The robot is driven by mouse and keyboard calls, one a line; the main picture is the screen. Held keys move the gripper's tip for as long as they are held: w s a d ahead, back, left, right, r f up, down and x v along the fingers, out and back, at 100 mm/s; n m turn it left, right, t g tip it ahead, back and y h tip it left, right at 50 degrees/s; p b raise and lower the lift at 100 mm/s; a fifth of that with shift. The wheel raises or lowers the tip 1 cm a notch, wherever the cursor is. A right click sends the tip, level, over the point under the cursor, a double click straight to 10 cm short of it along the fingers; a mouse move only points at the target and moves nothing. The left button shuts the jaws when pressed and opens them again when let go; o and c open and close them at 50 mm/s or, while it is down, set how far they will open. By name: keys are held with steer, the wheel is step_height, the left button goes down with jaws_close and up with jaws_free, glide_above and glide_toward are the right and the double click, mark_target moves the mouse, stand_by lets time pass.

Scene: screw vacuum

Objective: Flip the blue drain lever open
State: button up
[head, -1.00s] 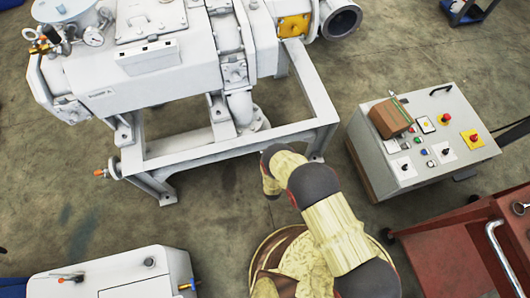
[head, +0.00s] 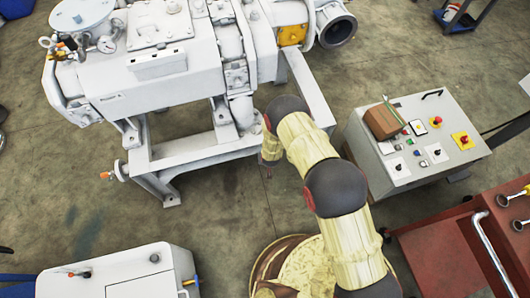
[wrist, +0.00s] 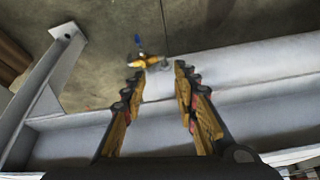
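A small brass valve (wrist: 143,62) with a short blue lever (wrist: 137,42) sits at the edge of a white frame beam (wrist: 230,62) in the wrist view. The lever points away from the beam, toward the top of the picture. My gripper (wrist: 159,73) is open, with the valve just beyond its fingertips and slightly left of centre. Nothing is between the fingers except the beam behind them. I cannot tell the exact gap to the valve. In the head view my arm hides most of the gripper, and I cannot make out the blue lever there.
The white pump (head: 180,70) stands on a steel frame (head: 190,155) in front of me. A control box (head: 410,135) stands to the right, near a red cart (head: 450,235). A white cabinet (head: 125,275) is at lower left. Bare floor (head: 220,220) lies between.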

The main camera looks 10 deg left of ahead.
step_height(320, 180, up, 10)
steer(key=g, duration=0.1)
steer(key=shift+s+p, duration=0.3)
steer(key=shift+p, duration=0.1)
steer(key=shift+d+f, duration=0.1)
steer(key=shift+d, duration=0.05)
